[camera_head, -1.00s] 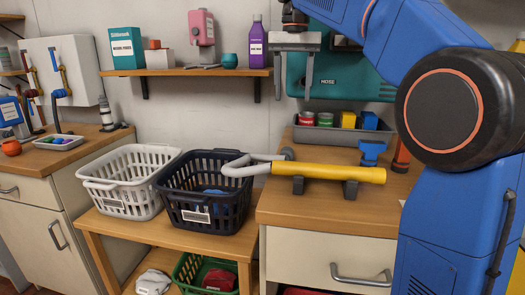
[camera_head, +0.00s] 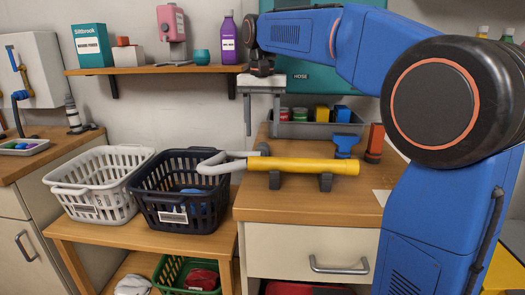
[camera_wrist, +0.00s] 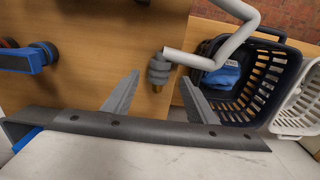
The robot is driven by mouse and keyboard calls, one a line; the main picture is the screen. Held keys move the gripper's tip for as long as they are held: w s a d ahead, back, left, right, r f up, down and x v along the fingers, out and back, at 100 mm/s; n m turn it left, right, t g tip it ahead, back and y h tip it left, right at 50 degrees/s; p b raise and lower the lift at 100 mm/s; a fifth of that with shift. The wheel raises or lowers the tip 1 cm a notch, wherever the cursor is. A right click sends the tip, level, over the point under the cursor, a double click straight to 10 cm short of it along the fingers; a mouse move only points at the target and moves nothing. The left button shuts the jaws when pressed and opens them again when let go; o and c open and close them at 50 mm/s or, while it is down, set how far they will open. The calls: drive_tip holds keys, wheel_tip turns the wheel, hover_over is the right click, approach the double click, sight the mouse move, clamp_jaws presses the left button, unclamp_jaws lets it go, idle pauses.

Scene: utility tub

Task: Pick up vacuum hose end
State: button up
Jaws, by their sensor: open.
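A light grey hose (camera_head: 213,163) bends over the dark basket's edge onto the right wooden counter. It runs to a yellow tube (camera_head: 310,165) lying on two dark supports. A darker grey ribbed cuff (camera_head: 262,148) shows behind the tube's left end. In the wrist view, the cuff (camera_wrist: 158,70) has a brass-coloured tip and the hose (camera_wrist: 215,55) leads away to the right. The yellow tube is not visible there. My gripper (camera_head: 262,114) is open and empty, fingers pointing down above the cuff. In the wrist view, the cuff lies just beyond the gap between my fingers (camera_wrist: 157,96).
A dark basket (camera_head: 160,212) and a white basket (camera_head: 75,203) stand on the lower bench at left. A grey tray (camera_head: 290,131) with several coloured items sits behind. Blue (camera_head: 346,140) and orange (camera_head: 375,137) tools stand right. A shelf (camera_head: 155,69) hangs at upper left.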

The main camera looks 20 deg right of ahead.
sight(262, 145)
drive_tip(key=shift+f, duration=2.65)
drive_tip(key=shift+c, duration=0.3)
drive_tip(key=c, duration=1)
